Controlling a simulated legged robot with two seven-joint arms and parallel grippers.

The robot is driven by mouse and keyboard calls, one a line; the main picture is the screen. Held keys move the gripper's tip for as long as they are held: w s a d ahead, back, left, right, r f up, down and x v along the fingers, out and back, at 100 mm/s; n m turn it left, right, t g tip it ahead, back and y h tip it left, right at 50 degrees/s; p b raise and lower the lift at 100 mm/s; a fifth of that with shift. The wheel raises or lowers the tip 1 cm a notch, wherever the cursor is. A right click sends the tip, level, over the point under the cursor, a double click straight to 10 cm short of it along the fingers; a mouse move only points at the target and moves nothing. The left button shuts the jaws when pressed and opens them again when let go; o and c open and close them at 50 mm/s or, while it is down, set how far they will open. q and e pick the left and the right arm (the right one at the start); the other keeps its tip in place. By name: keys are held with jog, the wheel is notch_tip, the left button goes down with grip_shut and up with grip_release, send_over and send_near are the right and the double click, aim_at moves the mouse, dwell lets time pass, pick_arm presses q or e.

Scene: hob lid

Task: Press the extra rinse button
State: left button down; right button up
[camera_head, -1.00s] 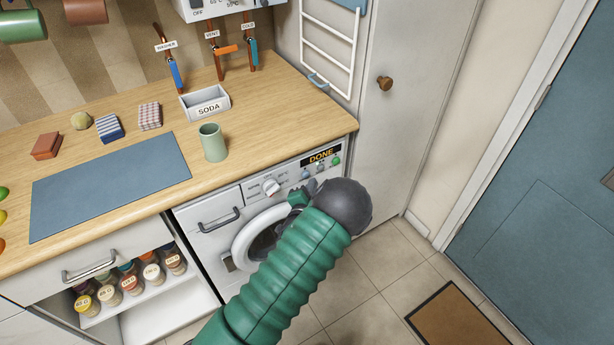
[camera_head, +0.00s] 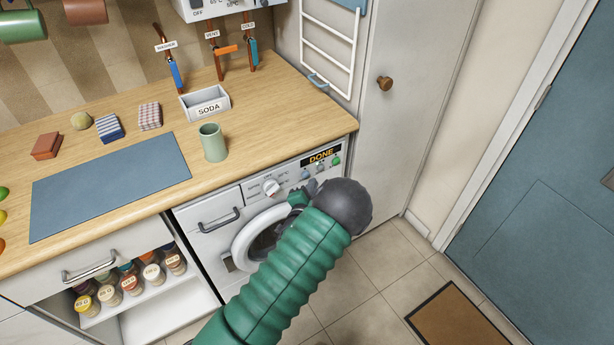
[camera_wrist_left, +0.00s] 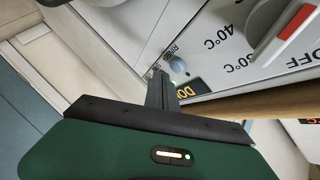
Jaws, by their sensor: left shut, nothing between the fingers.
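The white washing machine (camera_head: 222,242) stands under the counter, its display (camera_head: 321,157) reading DONE. A row of small buttons (camera_head: 320,168) sits below the display, right of the round dial (camera_head: 271,187). My left gripper (camera_head: 312,186) is in front of the panel, just below the buttons, partly hidden by my arm. In the left wrist view its dark fingers (camera_wrist_left: 158,76) are shut and empty, close to the panel. A grey round button (camera_wrist_left: 178,66) with a small, partly readable label is beside them. I cannot tell whether they touch a button. My right gripper is out of view.
The wooden counter (camera_head: 262,110) overhangs the panel and holds a green cup (camera_head: 212,142) and a SODA box (camera_head: 205,103). A tall cabinet (camera_head: 400,120) stands right of the machine.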

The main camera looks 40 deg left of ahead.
pick_arm(q)
jog(key=shift+a, duration=0.1)
dwell(0.5)
jog(key=shift+w+a+r, duration=0.1)
jog(key=shift+a, duration=0.2)
jog(key=shift+w+a, duration=0.2)
jog(key=shift+a, duration=0.3)
dwell(0.5)
jog(key=shift+d, duration=0.1)
jog(key=shift+s+d, duration=0.4)
jog(key=shift+d, duration=0.4)
jog(key=shift+d, duration=0.1)
jog(key=d, duration=0.1)
jog(key=s+d, duration=0.1)
jog(key=d, duration=0.1)
jog(key=s+d, duration=0.1)
jog(key=d, duration=0.1)
jog(key=shift+s+d+p, duration=0.15)
jog(key=shift+d+p, duration=0.05)
jog(key=shift+p, duration=0.1)
